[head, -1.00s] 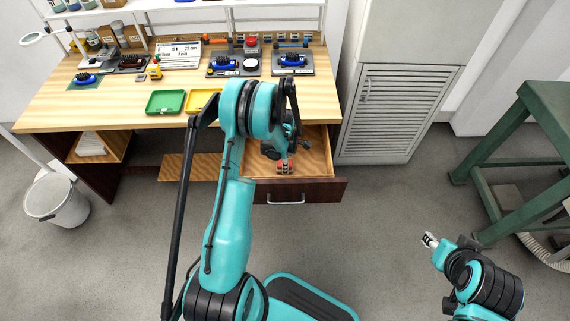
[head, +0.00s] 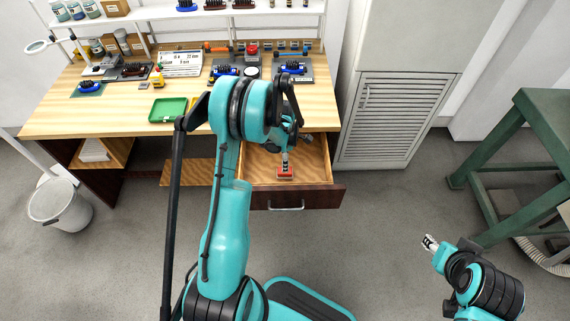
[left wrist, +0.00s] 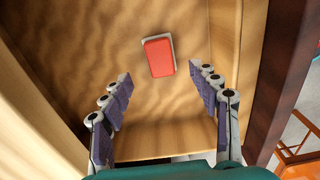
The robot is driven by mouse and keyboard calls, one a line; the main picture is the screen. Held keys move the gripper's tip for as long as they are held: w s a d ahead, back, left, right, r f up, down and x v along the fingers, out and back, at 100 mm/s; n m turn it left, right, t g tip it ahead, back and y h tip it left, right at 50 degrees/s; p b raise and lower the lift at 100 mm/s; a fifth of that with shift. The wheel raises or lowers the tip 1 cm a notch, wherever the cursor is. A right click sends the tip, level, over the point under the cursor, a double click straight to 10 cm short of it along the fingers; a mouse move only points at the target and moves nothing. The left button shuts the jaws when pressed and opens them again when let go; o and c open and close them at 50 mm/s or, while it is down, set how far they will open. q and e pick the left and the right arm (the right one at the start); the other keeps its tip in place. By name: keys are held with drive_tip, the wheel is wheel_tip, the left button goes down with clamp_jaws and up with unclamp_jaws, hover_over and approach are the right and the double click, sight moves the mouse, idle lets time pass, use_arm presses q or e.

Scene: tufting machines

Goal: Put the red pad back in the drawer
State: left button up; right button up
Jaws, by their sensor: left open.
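The red pad (head: 285,174) lies in the open drawer (head: 313,196), on its light wooden floor. In the left wrist view the red pad (left wrist: 159,57) is a small red block with a pale grey edge beneath, slightly turned. My left gripper (head: 285,158) is over the drawer. Its two fingers (left wrist: 160,75) are spread wide and empty, with the pad beyond the tips and between their lines, apart from both. My right gripper (head: 430,243) is far to the right, away from the drawer; its jaw opening is too small to read.
The workbench (head: 60,115) stands above the drawer, with a green tray (head: 168,109) and tufting tools on it. A grey louvred cabinet (head: 392,115) is right of the drawer. A green metal stand (head: 500,140) is farther right. A white bucket (head: 58,203) stands left.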

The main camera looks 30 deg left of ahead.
use_arm(q)
drive_tip(key=s+d+r+m+t, duration=0.1)
drive_tip(key=s+d+r+m, duration=0.2)
drive_tip(key=r, duration=0.4)
drive_tip(key=s+d+r+m+t+p, duration=0.1)
drive_tip(key=d+r+m, duration=0.25)
drive_tip(key=r, duration=0.35)
drive_tip(key=s+d+r+m+t, duration=0.1)
drive_tip(key=s+d+r+m, duration=0.1)
drive_tip(key=r+m, duration=0.4)
drive_tip(key=s+d+r+m+t, duration=0.2)
drive_tip(key=s+d+r+m, duration=0.1)
drive_tip(key=s+m, duration=0.3)
drive_tip(key=s+d+r+m+t, duration=0.2)
drive_tip(key=s+d+r+m, duration=0.1)
drive_tip(key=s+m, duration=0.3)
drive_tip(key=shift+s+d+r, duration=0.3)
drive_tip(key=shift+s+d, duration=0.15)
drive_tip(key=shift+s, duration=0.05)
